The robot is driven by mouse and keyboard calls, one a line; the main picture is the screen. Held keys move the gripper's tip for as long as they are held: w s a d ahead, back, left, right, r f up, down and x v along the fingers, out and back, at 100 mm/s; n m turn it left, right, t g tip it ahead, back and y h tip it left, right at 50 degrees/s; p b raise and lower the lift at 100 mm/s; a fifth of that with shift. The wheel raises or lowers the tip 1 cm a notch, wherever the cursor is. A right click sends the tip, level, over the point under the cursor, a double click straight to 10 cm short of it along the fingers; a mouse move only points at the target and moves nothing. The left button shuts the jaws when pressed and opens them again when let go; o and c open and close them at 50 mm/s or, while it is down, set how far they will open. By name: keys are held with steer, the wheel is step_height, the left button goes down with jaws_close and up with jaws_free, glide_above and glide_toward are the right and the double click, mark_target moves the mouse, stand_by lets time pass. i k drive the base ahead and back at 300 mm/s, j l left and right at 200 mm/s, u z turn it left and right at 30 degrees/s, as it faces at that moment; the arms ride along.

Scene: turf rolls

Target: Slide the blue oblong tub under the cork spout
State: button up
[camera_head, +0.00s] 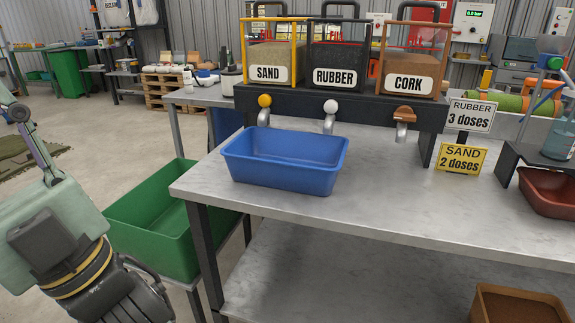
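The blue oblong tub (285,172) stands upright on the metal table, and its visible inside looks empty. Its rim lies beneath or just in front of the sand spout (264,117) and the rubber spout (329,122). The cork spout (403,132), with a brown handle, is to the right of the tub; the table below it is bare. My gripper (145,298) is at the lower left, beside the green bin, well away from the tub. It is partly cut off by the frame edge, and its fingers cannot be made out.
The dispenser stand (340,106) holds the sand, rubber and cork hoppers. A green bin (165,240) stands left of the table (400,205). Dose signs (460,158), a red-brown tray (548,195) and a blue bottle (558,140) are at right. The front table surface is clear.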

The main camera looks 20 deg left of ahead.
mark_target(310, 164)
steer(key=i+j+u, duration=0.1)
steer(key=u, duration=1.3)
steer(key=i+l+u, duration=0.1)
steer(key=i+u, duration=0.15)
steer(key=i, duration=0.3)
